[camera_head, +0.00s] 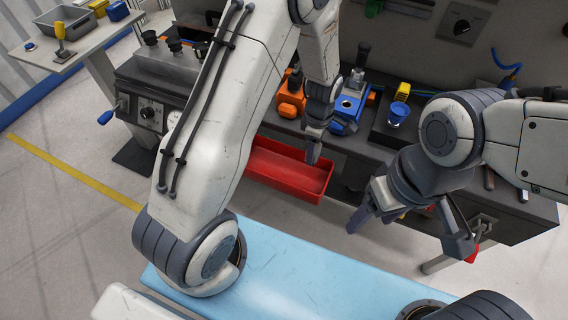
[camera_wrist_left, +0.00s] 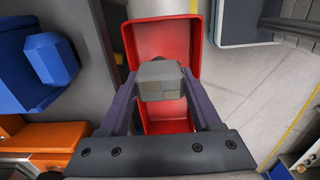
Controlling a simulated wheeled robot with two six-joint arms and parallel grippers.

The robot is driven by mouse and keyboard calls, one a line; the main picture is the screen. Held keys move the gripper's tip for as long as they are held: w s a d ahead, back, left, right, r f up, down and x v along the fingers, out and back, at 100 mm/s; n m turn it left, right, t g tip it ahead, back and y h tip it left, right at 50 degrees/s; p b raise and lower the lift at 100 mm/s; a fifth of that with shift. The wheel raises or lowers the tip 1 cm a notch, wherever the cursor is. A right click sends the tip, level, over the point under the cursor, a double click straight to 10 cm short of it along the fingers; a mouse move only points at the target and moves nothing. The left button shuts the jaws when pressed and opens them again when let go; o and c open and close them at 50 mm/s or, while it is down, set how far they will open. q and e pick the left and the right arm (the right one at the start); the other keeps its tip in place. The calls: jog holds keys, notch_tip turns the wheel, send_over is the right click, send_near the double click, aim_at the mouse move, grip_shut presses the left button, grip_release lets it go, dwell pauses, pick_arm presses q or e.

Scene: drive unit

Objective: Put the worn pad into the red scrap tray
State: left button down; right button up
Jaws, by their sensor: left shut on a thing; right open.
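The red scrap tray (camera_head: 284,178) is low at the front of the workbench in the head view, and it fills the top middle of the left wrist view (camera_wrist_left: 163,38). My left gripper (camera_head: 314,150) is over the tray's right part. In the left wrist view its fingers (camera_wrist_left: 163,98) are shut on a grey block with tan patches, the worn pad (camera_wrist_left: 162,80), held in front of the tray. I cannot tell its height above the tray floor. The pad is not distinct in the head view. My right gripper (camera_head: 412,228) is open and empty, right of the tray.
An orange block (camera_head: 291,98) and a blue fixture (camera_head: 348,112) stand on the bench behind the tray. A dark tray (camera_head: 400,125) with a blue cup (camera_head: 398,113) is to their right. A side table (camera_head: 85,48) with a grey bin stands at the upper left.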

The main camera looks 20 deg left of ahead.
pick_arm(q)
jog(key=a+f, duration=0.3)
jog(key=a+f+p, duration=0.1)
jog(key=a+f, duration=0.5)
jog(key=shift+s+p, duration=0.25)
jog(key=shift+p, duration=0.15)
jog(key=shift+f, duration=0.1)
jog(key=shift+f, duration=0.15)
jog(key=shift+c, duration=0.4)
grip_release()
